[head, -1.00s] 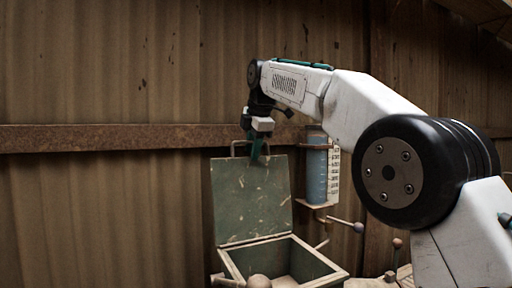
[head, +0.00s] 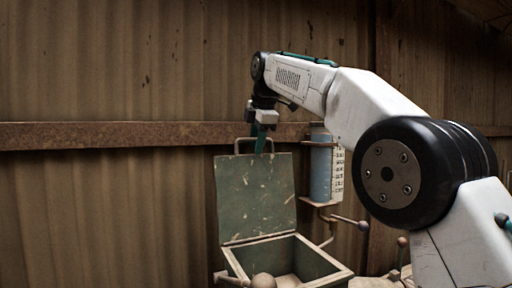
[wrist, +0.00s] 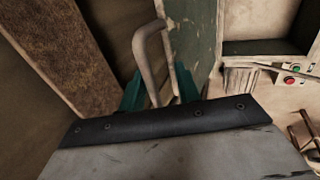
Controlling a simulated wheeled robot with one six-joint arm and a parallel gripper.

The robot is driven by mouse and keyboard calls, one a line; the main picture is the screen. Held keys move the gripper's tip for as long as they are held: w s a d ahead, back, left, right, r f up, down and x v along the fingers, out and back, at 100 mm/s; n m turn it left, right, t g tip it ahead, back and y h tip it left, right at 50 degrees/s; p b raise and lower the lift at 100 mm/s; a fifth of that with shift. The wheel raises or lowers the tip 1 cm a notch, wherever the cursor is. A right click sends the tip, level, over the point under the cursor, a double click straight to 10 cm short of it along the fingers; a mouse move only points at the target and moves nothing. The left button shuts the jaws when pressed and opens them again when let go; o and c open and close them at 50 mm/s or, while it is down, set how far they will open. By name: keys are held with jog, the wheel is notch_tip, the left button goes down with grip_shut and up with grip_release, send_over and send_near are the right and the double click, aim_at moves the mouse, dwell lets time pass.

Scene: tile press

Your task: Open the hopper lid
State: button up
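The hopper lid (head: 255,198) is a scratched green panel standing roughly upright at the back of the hopper box (head: 330,280), whose top is open. The lid also shows in the wrist view (wrist: 192,35). Its pale loop handle (head: 238,143) is on the lid's top edge; it shows large in the wrist view (wrist: 146,55). My gripper (head: 261,148) is at the top of the lid, beside the handle. In the wrist view its teal fingers (wrist: 158,92) are apart, with the handle between them. Their tips are partly hidden.
A blue gauge cylinder (head: 321,168) with a white scale is on the wall right of the lid. A lever with a ball knob (head: 363,226) sticks out below it. A rusty rail (head: 100,135) crosses the wall behind. A panel with buttons (wrist: 290,80) shows in the wrist view.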

jog(key=v, duration=0.6)
jog(key=shift+s, duration=0.2)
jog(key=shift+r, duration=0.1)
jog(key=shift+d, duration=0.1)
jog(key=s+d+f+m+g+h, duration=0.1)
jog(key=s+d+f+m, duration=0.2)
jog(key=s+d+m, duration=0.45)
jog(key=s+d+f+m, duration=0.4)
jog(key=s+d, duration=0.6)
jog(key=s+d+f+m, duration=0.3)
jog(key=s+f, duration=0.6)
jog(key=s+d+f+m+g, duration=0.1)
jog(key=s+d+f+m, duration=0.2)
jog(key=s+f, duration=0.5)
jog(key=s+d+f+m+h, duration=0.1)
jog(key=s+d+f+m, duration=0.3)
jog(key=s+f, duration=0.5)
jog(key=shift+s+f+m+g, duration=0.4)
jog(key=shift+s+m, duration=0.25)
jog(key=shift+m, duration=0.1)
